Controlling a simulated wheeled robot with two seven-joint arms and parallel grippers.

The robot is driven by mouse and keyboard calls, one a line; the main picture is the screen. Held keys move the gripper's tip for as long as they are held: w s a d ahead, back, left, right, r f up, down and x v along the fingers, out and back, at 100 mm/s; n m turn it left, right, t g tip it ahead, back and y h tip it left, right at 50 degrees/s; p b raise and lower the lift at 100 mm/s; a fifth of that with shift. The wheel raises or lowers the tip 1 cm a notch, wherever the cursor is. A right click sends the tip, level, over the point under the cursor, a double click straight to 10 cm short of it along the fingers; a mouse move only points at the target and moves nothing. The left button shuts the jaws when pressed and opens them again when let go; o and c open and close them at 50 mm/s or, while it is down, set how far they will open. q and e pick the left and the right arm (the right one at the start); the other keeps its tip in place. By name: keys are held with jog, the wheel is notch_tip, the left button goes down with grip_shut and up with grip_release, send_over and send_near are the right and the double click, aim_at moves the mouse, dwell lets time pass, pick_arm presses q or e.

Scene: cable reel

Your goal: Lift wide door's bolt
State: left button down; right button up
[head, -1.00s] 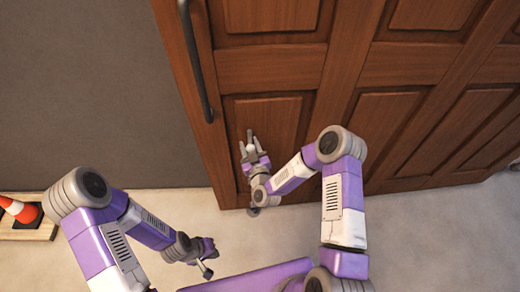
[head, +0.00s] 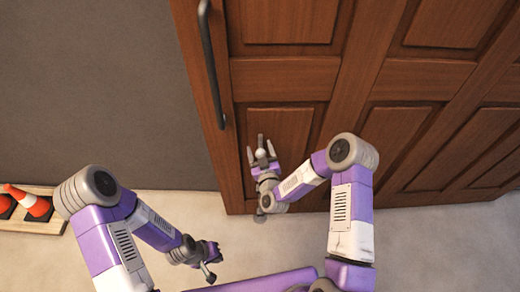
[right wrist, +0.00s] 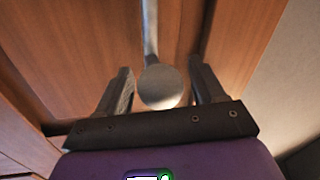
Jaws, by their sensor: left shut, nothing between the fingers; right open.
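The wide wooden door (head: 289,79) fills the upper right of the head view. Its bolt shows in the right wrist view as a grey rod (right wrist: 150,35) ending in a round grey knob (right wrist: 161,87). The knob shows small and pale in the head view (head: 260,153). My right gripper (head: 261,156) is open low at the door, with one finger on each side of the knob; in the right wrist view (right wrist: 160,90) gaps show on both sides. My left gripper (head: 209,262) is shut and empty, low over the floor, away from the door.
A long dark handle (head: 211,65) runs along the door's left edge. A grey wall (head: 90,90) stands left of the door. Pale floor lies clear before the door.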

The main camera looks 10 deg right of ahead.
jog(key=s, duration=0.7)
jog(key=shift+p, duration=0.35)
jog(key=shift+s+d, duration=0.1)
jog(key=s+a+f+m+g+y, duration=0.25)
jog(key=s+f+g, duration=0.6)
jog(key=f, duration=0.45)
jog(key=s+f+m+g+y, duration=0.1)
jog(key=s+f+m+g, duration=0.2)
jog(key=s+g, duration=0.6)
jog(key=s, duration=0.5)
jog(key=shift+d+f, duration=0.25)
jog(key=shift+d, duration=0.1)
